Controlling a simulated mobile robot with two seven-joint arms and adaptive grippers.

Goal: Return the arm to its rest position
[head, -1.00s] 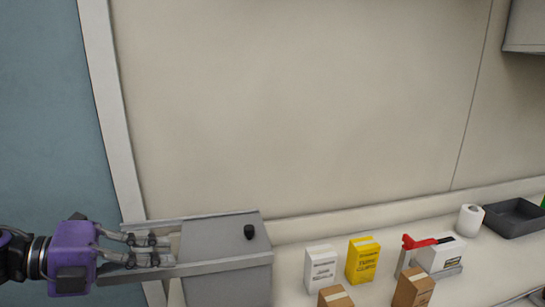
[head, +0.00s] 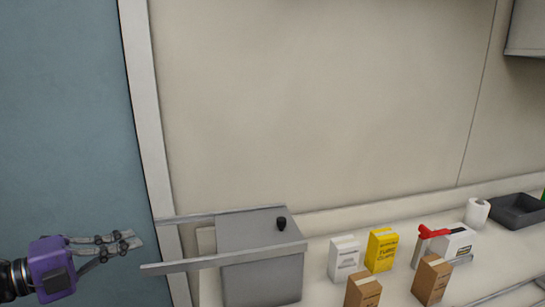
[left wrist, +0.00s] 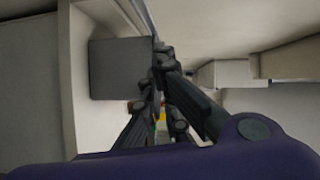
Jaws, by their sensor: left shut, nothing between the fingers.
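My left gripper (head: 134,242) is at the lower left of the head view, with a purple body and thin grey fingers pointing right. It is shut and empty, held in the air in front of the blue wall. Its fingertips are just left of the rails of the grey box and apart from them. In the left wrist view its dark fingers (left wrist: 160,62) come together near the middle. My right gripper is not in view.
A grey box (head: 262,275) with a black knob (head: 281,223) has two rails (head: 215,261) sticking out left. White (head: 344,259) and yellow (head: 381,250) cartons, brown boxes (head: 432,279), a red-handled item (head: 432,232), a paper roll (head: 477,212) and a dark tray (head: 518,211) stand on the counter.

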